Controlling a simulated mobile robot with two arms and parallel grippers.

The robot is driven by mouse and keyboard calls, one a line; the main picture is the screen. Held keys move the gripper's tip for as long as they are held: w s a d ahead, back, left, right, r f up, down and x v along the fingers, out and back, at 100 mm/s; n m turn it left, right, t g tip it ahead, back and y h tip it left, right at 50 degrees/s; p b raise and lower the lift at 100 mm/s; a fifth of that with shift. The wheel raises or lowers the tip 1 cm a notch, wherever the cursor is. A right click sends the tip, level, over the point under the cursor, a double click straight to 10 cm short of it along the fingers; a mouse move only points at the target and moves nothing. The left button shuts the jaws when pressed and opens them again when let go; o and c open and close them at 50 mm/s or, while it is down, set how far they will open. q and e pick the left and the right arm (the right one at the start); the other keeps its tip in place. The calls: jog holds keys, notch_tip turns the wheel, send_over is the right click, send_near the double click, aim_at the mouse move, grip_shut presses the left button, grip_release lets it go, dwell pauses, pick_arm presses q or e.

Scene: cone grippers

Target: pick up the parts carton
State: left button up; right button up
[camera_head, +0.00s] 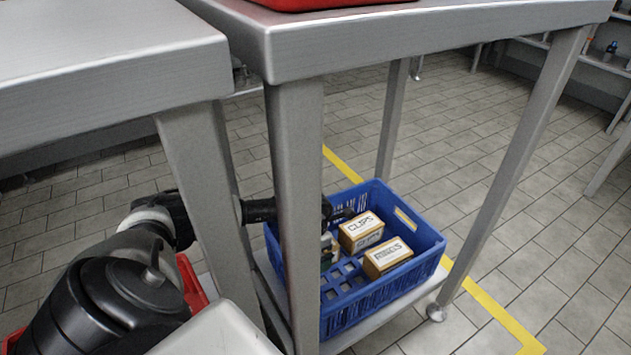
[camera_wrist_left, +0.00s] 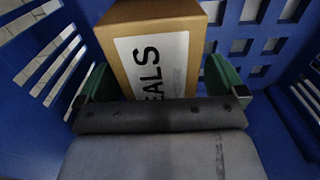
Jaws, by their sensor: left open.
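A brown carton (camera_wrist_left: 160,50) with a white label reading "EALS" stands in the left wrist view, its first letter cut off. My left gripper (camera_wrist_left: 163,82) is open, with one green fingertip on each side of the carton's near end. I cannot tell whether they touch it. In the head view my left arm passes behind the table legs into a blue crate (camera_head: 372,302), and its fingers are mostly hidden. Two cartons labelled "CLIPS" (camera_head: 361,231) and "RINGS" (camera_head: 388,257) lie in the crate. The right gripper is not in view.
The crate sits on a low shelf (camera_head: 384,325) under a metal table (camera_head: 430,38). A table leg (camera_head: 299,220) stands in front of the crate's left part. Another metal table (camera_head: 100,65) is at left. Tiled floor with yellow lines is clear at right.

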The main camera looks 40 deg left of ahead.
pick_arm(q)
jog(key=shift+f, duration=0.25)
jog(key=shift+c, duration=0.5)
jog(key=c, duration=0.9)
jog(key=shift+c, duration=0.6)
jog(key=shift+r, duration=0.2)
